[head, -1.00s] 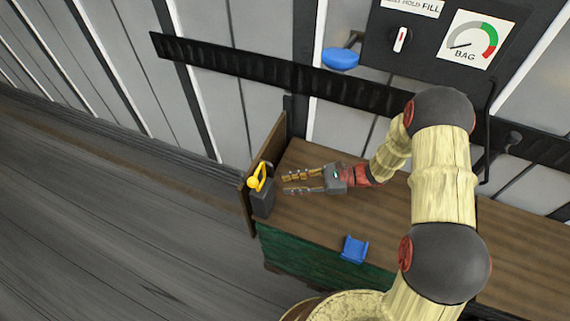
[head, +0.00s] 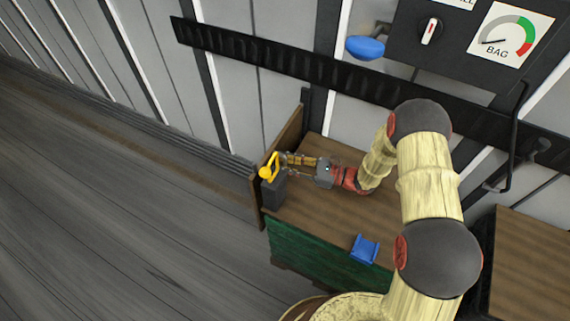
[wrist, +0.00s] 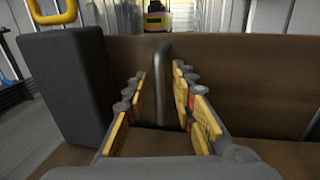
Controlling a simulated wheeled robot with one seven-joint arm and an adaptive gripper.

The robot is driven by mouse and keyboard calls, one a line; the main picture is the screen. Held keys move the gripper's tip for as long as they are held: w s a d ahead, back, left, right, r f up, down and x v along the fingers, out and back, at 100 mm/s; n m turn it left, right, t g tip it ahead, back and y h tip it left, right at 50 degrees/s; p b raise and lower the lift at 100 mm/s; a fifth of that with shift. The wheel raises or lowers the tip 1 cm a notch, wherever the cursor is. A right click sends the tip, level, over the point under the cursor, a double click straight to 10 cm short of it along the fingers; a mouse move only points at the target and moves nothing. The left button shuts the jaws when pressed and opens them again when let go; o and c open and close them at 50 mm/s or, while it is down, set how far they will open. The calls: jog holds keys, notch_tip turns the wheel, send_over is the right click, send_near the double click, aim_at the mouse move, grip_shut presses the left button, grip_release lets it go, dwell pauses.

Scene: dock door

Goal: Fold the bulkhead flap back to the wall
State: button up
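The bulkhead flap (head: 283,140) is a brown wooden panel standing upright at the left end of the wooden counter. In the wrist view the flap (wrist: 255,85) fills the middle, with a grey upright bar handle (wrist: 161,85) on its near face. My gripper (head: 288,165) is close to the flap. In the wrist view my open gripper (wrist: 160,76) has one finger on each side of the bar, with gaps visible. A dark grey block (head: 273,192) with a yellow loop handle (head: 269,168) stands at the flap's front end; the block (wrist: 62,100) is left of my fingers.
A blue bracket (head: 364,249) is at the counter's front edge above the green front (head: 310,252). A black ribbed rail (head: 270,65) runs along the wall. A blue knob (head: 365,47) and a gauge panel (head: 430,65) are above. Open floor lies left.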

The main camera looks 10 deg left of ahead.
jog(key=shift+a, duration=0.1)
jog(key=shift+c, duration=1.2)
jog(key=c, duration=0.4)
grip_shut()
